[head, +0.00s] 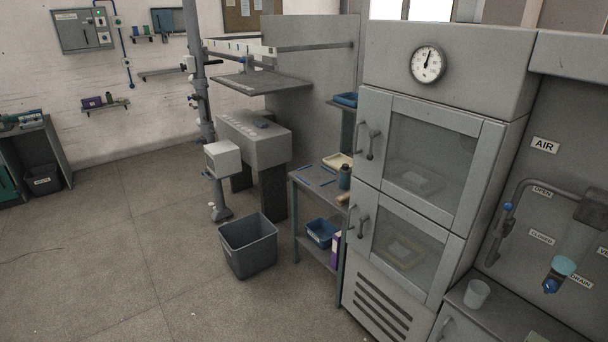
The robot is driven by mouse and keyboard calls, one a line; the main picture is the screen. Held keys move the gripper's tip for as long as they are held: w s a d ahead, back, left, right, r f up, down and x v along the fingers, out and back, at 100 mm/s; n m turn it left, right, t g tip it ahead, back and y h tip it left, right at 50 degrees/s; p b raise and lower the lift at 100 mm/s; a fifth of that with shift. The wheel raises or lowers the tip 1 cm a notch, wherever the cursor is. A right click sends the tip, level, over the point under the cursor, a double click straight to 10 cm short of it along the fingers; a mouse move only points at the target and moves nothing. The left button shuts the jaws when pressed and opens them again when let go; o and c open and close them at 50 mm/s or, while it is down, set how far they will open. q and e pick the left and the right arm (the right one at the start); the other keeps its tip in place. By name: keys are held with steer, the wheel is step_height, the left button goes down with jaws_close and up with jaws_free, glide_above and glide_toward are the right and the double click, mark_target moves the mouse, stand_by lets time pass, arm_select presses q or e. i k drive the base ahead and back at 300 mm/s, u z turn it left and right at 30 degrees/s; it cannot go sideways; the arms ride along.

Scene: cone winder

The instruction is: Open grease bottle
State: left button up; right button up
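A small dark green bottle (345,177) stands upright on the narrow side table (322,187), close to the left side of the grey cabinet. It may be the grease bottle, but I see no readable label on it. Its cap is too small to make out, so I cannot tell whether it is open. Neither of my grippers shows in the head view.
The tall grey cabinet (446,107) with two glass doors stands right of the table. A grey bin (248,246) stands on the floor left of the table. A blue tray (321,232) sits on its lower shelf. The floor at left is largely clear.

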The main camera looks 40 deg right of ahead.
mark_target(344, 180)
steer(key=u, duration=0.15)
steer(key=i, duration=1.65)
steer(key=z, duration=0.7)
steer(key=i, duration=0.9)
steer(key=z, duration=1)
